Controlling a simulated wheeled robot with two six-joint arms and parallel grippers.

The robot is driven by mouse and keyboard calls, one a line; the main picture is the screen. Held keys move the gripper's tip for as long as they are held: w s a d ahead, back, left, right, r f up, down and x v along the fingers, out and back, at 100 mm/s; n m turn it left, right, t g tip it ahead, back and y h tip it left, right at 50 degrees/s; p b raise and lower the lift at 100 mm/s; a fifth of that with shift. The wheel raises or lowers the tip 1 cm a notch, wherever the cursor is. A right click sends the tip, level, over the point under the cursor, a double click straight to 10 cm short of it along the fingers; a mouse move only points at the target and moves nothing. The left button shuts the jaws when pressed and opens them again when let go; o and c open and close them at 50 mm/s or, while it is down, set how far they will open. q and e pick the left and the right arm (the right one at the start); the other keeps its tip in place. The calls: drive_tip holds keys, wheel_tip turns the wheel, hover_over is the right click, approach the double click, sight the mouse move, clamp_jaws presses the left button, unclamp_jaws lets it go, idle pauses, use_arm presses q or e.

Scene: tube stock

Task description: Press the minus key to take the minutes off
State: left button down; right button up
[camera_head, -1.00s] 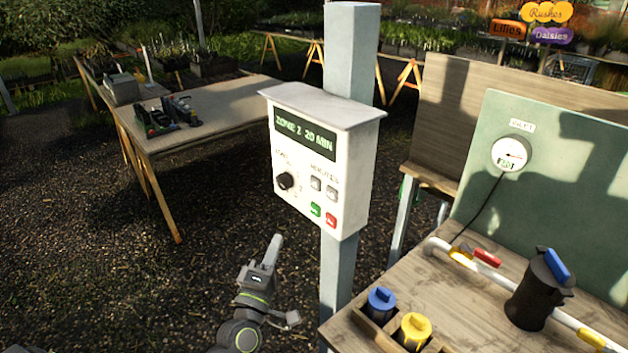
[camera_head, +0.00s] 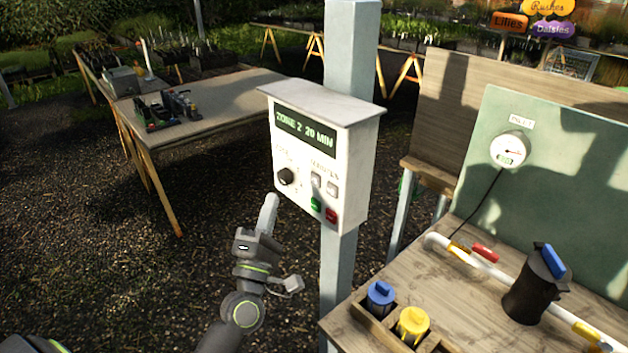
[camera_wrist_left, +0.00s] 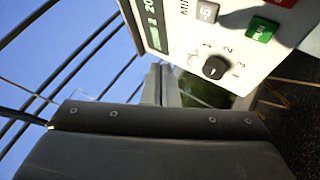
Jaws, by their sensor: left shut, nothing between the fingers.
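A white control box (camera_head: 312,150) hangs on a grey post. Its display (camera_head: 305,137) reads "ZONE 2 20 MIN". Two grey keys sit under a minutes label, a left one (camera_head: 316,180) and a right one (camera_head: 333,188). Their marks are too small to read in the head view. In the left wrist view one grey key (camera_wrist_left: 207,12) shows near the dial, its mark unclear. My left gripper (camera_head: 269,205) is shut and empty, pointing up, just left of and below the box's lower left, with no contact visible. My right gripper is out of view.
Beside the keys are a black dial (camera_head: 286,176), a green button (camera_head: 316,204) and a red button (camera_head: 331,215). The post (camera_head: 338,280) stands behind. A wooden bench (camera_head: 470,300) with pipe, black jug and blue and yellow caps fills the right. Gravel lies open at left.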

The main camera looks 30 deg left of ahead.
use_arm(q)
approach(311, 172)
drive_tip(key=shift+s+a+r+b+x, duration=0.1)
drive_tip(key=shift+a+b+x, duration=0.1)
drive_tip(key=shift+x, duration=1)
drive_tip(key=shift+s+a+r+b+x, duration=0.1)
drive_tip(key=shift+a+b+x, duration=0.05)
drive_tip(key=shift+x, duration=1.05)
drive_tip(key=shift+w, duration=0.15)
drive_tip(key=shift+w+d, duration=0.15)
drive_tip(key=shift+w, duration=0.05)
drive_tip(key=shift+w+d, duration=0.15)
drive_tip(key=shift+w, duration=0.2)
idle(0.6)
drive_tip(key=shift+s, duration=0.15)
drive_tip(key=shift+s+a, duration=0.3)
drive_tip(key=shift+s, duration=0.3)
drive_tip(key=shift+s+a+p, duration=0.15)
drive_tip(key=shift+s+a, duration=0.15)
drive_tip(key=shift+s, duration=0.45)
drive_tip(key=shift+s+a+p, duration=0.1)
drive_tip(key=shift+s+a, duration=0.25)
drive_tip(key=shift+s, duration=0.4)
drive_tip(key=shift+s+a+p, duration=0.15)
drive_tip(key=shift+s+a, duration=0.15)
drive_tip(key=shift+s, duration=0.5)
idle(0.9)
